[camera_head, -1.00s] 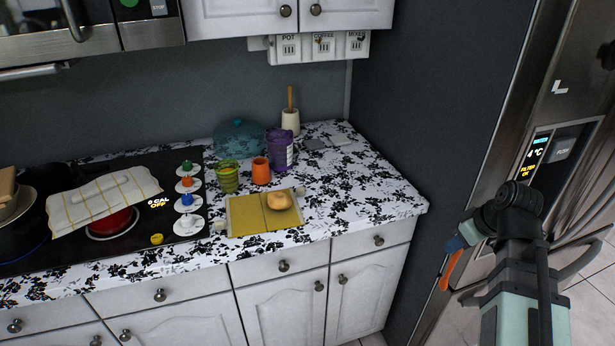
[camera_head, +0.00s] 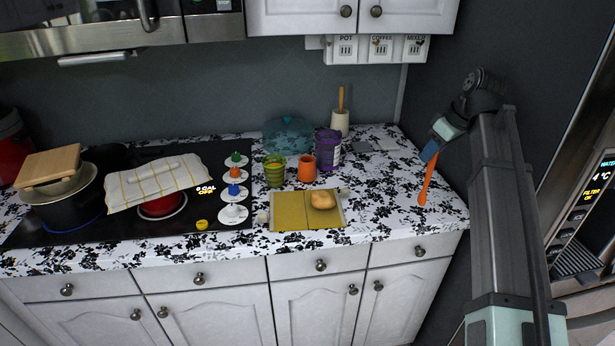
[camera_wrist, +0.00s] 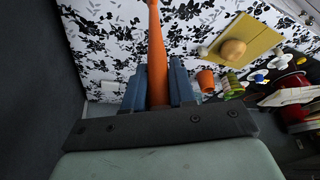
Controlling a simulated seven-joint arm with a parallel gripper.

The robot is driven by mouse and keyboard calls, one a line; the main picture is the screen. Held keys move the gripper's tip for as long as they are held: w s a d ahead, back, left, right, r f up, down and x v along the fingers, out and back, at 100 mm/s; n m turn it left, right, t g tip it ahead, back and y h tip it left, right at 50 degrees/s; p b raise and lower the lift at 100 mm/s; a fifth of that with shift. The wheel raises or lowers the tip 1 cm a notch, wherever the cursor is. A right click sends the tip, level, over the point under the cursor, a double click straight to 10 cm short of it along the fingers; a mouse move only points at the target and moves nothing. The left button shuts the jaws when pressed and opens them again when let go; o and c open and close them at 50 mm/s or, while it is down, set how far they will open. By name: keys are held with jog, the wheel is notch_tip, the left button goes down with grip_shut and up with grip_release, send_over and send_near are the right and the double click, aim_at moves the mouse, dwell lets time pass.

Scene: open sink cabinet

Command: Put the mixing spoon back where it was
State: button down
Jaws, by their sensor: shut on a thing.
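My gripper (camera_head: 431,150) is at the right end of the counter in the head view, with its blue fingers shut on an orange mixing spoon (camera_head: 426,185). The spoon hangs down at a slight tilt, in front of the counter's right part. An off-white holder (camera_head: 340,122) with a wooden-handled utensil stands at the back right of the counter.
A purple container (camera_head: 328,145), an orange cup (camera_head: 307,168) and a green cup (camera_head: 275,170) stand mid-counter. A yellow board (camera_head: 290,212) with a bun (camera_head: 322,200) lies in front. The counter's right part (camera_head: 385,185) is mostly clear. The fridge (camera_head: 590,200) is at right.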

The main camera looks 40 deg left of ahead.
jog(key=s+a+r+m, duration=0.1)
jog(key=s+a+r, duration=0.15)
jog(key=a, duration=1.55)
jog(key=s+a+r, duration=0.1)
jog(key=a+r, duration=0.3)
jog(key=a, duration=1.5)
notch_tip(320, 180, down, 10)
jog(key=shift+w+t, duration=0.15)
jog(key=shift+t, duration=0.15)
jog(key=shift+d, duration=0.1)
jog(key=c, duration=0.9)
grip_release()
jog(key=shift+c, duration=0.2)
jog(key=v, duration=1.2)
jog(key=shift+r, duration=0.15)
